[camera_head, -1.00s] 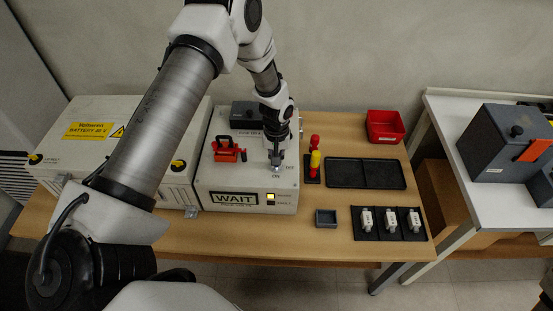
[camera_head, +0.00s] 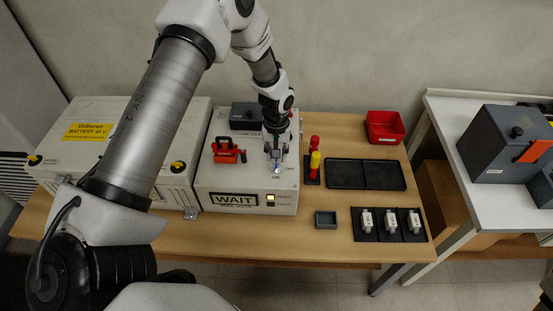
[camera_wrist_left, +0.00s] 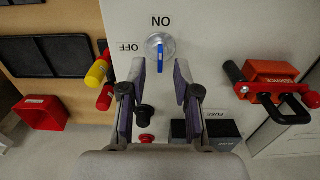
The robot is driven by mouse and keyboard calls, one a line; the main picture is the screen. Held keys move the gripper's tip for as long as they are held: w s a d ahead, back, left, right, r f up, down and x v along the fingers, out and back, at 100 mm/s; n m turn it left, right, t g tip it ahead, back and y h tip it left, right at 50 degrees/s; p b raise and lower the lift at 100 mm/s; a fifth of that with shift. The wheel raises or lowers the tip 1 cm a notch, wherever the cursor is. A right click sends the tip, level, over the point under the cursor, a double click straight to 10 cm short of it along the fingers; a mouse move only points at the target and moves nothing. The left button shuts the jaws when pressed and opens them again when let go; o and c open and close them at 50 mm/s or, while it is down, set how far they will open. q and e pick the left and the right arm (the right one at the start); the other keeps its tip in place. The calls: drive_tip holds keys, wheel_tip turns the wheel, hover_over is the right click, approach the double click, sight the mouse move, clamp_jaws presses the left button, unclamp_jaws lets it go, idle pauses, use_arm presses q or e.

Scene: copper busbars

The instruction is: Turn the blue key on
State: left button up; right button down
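The blue key (camera_head: 277,168) sits in a clear round dial on top of the white box (camera_head: 225,181). In the left wrist view the blue key (camera_wrist_left: 160,59) lies along the line toward the ON label, with OFF to its left. My left gripper (camera_head: 275,152) is above the dial, pointing down. In the wrist view the left gripper (camera_wrist_left: 160,70) is open, one finger on each side of the key, with visible gaps. My right gripper is not in view.
A red-handled service plug (camera_head: 228,152) and a dark fuse box (camera_head: 246,115) are on the white box. Red and yellow tools (camera_head: 315,162) stand right of it.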

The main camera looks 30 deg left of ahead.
use_arm(q)
wheel_tip(320, 180, up, 9)
drive_tip(key=shift+f, duration=0.1)
idle(0.4)
